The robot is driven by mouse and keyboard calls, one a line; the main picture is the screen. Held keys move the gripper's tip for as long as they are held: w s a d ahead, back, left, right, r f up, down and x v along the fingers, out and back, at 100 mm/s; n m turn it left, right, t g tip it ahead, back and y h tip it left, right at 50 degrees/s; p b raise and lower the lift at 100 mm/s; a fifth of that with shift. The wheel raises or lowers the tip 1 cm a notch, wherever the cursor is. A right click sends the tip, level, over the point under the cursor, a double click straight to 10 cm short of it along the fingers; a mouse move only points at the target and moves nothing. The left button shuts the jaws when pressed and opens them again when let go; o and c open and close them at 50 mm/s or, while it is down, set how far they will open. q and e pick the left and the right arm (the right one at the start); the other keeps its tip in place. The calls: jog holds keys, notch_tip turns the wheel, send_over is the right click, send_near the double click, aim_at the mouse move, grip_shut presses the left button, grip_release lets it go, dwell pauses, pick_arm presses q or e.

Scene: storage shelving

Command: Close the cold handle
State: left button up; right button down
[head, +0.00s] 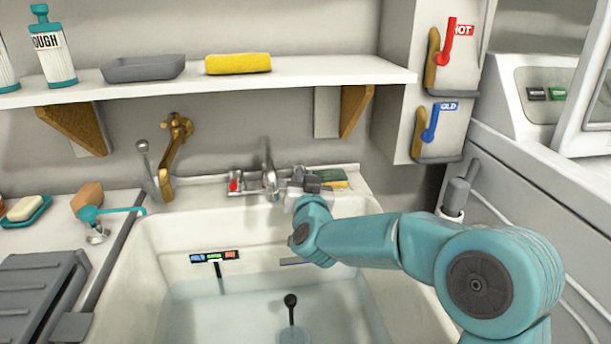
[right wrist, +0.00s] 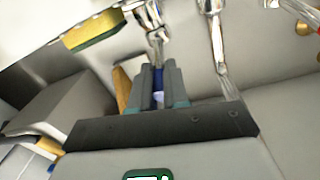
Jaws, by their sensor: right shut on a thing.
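The chrome tap (head: 268,172) stands at the back rim of the sink, with a red hot handle (head: 235,182) on its left. My right arm reaches in from the right, and my right gripper (head: 308,184) is at the tap's right side. In the right wrist view the gripper's fingers (right wrist: 158,85) are shut around a small blue part, the cold handle (right wrist: 158,98). The fingers hide most of that handle, and I cannot tell how far it is turned. The tap's spout also shows in the right wrist view (right wrist: 216,40). My left gripper is out of view.
The sink (head: 150,240) holds water, with a dark-knobbed rod (head: 290,302) standing in it. A green and yellow sponge (head: 332,178) lies on the rim just right of my gripper. A shelf (head: 300,72) hangs above. Red and blue levers (head: 430,122) are on the wall box at right.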

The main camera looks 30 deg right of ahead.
jog(key=c, duration=1.1)
grip_release()
jog(key=p+v, duration=0.1)
jog(key=v, duration=1.5)
jog(key=shift+s+a+p, duration=0.15)
jog(key=shift+p, duration=0.25)
